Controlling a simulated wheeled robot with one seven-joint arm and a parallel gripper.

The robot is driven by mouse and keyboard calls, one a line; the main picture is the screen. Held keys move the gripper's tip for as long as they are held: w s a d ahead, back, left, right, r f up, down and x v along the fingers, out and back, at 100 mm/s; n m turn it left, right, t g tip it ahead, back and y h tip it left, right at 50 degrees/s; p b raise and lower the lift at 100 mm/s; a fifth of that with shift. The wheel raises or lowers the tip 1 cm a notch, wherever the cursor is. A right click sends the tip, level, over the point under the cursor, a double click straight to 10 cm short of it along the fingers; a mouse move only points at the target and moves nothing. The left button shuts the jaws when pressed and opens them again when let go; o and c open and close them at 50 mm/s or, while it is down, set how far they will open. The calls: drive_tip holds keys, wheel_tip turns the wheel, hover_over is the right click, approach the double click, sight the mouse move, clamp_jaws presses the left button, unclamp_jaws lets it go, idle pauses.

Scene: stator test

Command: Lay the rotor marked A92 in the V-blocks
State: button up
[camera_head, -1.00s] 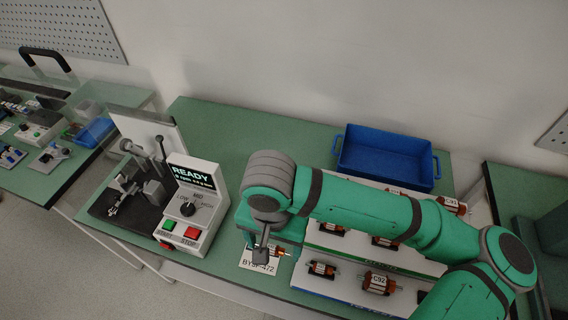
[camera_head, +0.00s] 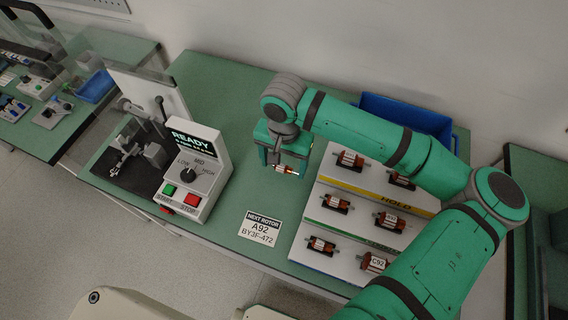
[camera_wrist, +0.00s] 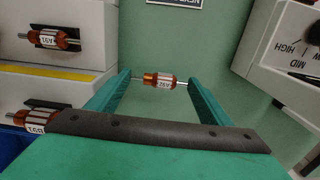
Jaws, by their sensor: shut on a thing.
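My gripper (camera_head: 284,167) is shut on a rotor (camera_head: 286,170) with a copper and white body, held level above the green bench between the tester and the rack. In the wrist view the rotor (camera_wrist: 160,81) spans between the two green fingers, gripped at its shaft ends; its inverted label appears to read A92. The V-blocks (camera_head: 154,154) are grey pieces on the dark base (camera_head: 130,165) of the tester at left, and no rotor shows on them. My gripper is to their right, well apart from them.
The tester's control box (camera_head: 194,172) reads READY and stands between my gripper and the V-blocks. A card (camera_head: 260,228) names A92. A stepped rack (camera_head: 330,222) with several rotors stands at right, a blue bin (camera_head: 375,105) behind it. Bench behind the control box is clear.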

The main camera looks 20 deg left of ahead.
sight(284, 166)
drive_tip(key=w+f, duration=0.1)
drive_tip(key=f, duration=0.1)
drive_tip(key=w+a+f, duration=0.1)
drive_tip(key=w+f, duration=0.1)
drive_tip(key=shift+a, duration=0.1)
drive_tip(key=shift+w+f, duration=0.2)
drive_tip(key=shift+f, duration=1.45)
drive_tip(key=shift+f, duration=0.15)
drive_tip(key=o, duration=1.1)
wheel_tip(284, 166, up, 12)
